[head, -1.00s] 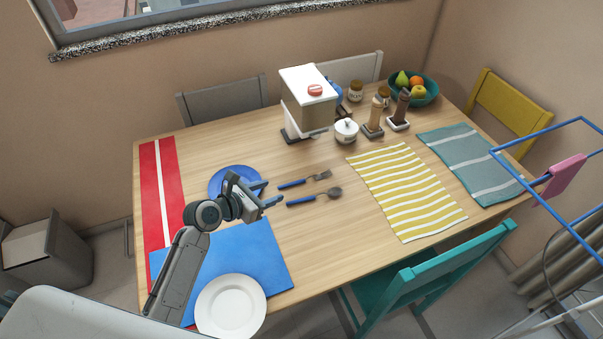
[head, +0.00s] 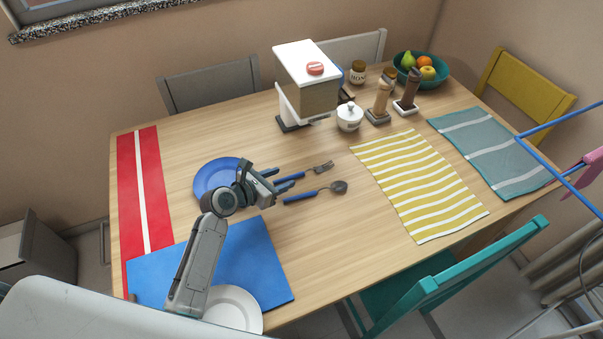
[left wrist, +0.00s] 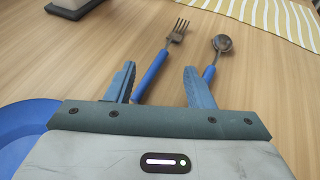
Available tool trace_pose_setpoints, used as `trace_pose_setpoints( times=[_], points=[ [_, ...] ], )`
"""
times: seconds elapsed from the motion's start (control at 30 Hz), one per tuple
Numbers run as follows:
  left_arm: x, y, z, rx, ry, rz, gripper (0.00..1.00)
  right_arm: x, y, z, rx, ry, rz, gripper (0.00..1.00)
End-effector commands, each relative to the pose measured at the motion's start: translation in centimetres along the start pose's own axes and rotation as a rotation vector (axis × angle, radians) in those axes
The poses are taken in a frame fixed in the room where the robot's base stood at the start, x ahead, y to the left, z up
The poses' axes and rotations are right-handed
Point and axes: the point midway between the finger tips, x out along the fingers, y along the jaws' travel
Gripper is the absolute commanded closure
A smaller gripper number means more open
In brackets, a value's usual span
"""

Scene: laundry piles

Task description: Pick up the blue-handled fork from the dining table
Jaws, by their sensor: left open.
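The blue-handled fork (head: 314,169) lies on the dining table (head: 340,222), tines pointing right. It also shows in the left wrist view (left wrist: 162,58), where its handle end runs between my open fingers. A blue-handled spoon (head: 318,191) lies beside it, nearer the front; in the left wrist view the spoon (left wrist: 218,48) is right of the fork, its handle partly hidden by the right finger. My left gripper (head: 282,179) is open and empty at the handle ends; its fingers (left wrist: 158,84) also show in the left wrist view. My right gripper is not in view.
A blue plate (head: 212,178) lies behind my left gripper. A blue placemat (head: 255,262) and a white plate (head: 236,308) are at the front. A dispenser (head: 308,80) and a lidded jar (head: 349,117) stand behind the fork. A striped yellow mat (head: 420,185) lies to the right.

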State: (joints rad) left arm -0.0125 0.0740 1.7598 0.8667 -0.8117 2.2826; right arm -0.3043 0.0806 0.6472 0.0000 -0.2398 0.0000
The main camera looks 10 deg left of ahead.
Motion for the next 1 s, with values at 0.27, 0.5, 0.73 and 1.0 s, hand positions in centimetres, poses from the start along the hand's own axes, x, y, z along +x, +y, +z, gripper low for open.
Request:
trace_pose_setpoints(
  times=[0.27, 0.5, 0.73, 1.0],
  points=[
    [2.5, -0.1, 0.0, -0.001, 0.001, 0.0, 0.52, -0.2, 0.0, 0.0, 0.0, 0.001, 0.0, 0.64],
    [6.0, -0.3, -0.3, -0.002, 0.001, -0.001, 0.52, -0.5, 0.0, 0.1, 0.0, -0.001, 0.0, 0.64],
    [7.0, -0.2, -0.4, 0.001, 0.001, 0.0, 0.52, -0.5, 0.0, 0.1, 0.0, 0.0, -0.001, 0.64],
    [6.9, -0.2, -0.4, 0.001, 0.001, 0.0, 0.81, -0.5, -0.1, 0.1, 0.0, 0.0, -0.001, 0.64]
  ],
)
